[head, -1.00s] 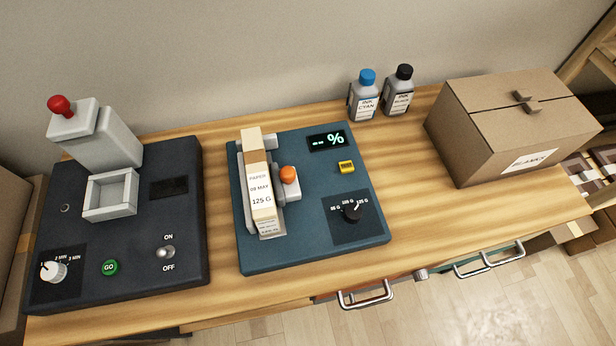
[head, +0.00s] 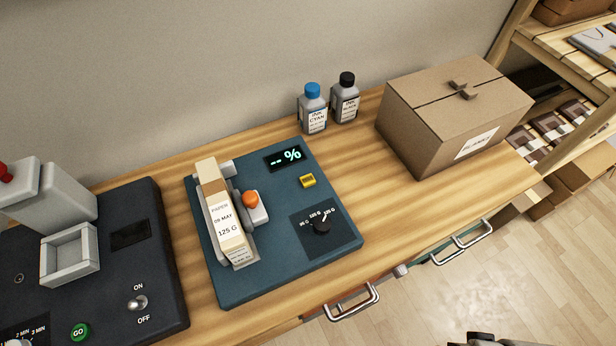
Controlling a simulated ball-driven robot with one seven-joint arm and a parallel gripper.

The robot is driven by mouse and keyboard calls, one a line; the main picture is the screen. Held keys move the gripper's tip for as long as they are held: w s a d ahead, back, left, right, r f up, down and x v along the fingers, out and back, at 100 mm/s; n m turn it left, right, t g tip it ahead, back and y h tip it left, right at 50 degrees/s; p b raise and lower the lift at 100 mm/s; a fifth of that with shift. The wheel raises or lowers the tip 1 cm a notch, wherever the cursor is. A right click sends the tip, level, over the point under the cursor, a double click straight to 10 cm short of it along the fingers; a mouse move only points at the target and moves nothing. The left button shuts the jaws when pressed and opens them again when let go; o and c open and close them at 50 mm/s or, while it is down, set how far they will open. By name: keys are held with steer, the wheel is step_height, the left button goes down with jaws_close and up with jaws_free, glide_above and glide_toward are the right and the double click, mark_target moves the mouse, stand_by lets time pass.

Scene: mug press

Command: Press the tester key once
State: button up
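The tester is a blue-teal unit (head: 262,275) in the middle of the bench. Its small yellow key (head: 307,181) sits on the right part of its top, below a dark display (head: 285,158) reading "-- %". A paper pack (head: 226,215) marked "PAPER", "09 MAY" and "125 G" stands in the holder on the left of the tester. Beside it is an orange knob (head: 250,199). The black dial (head: 322,227) is at the right front; its pointer is towards 125 G. My gripper's fingers do not show; only a dark grey part, possibly of my arm, enters at the bottom edge.
A dark press (head: 150,225) with a green GO button (head: 80,332) stands left of the tester. Cyan (head: 313,112) and black (head: 345,101) ink bottles and a cardboard box (head: 440,130) stand behind and right. Bench between tester and box is clear. Drawer handles (head: 352,303) stick out in front.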

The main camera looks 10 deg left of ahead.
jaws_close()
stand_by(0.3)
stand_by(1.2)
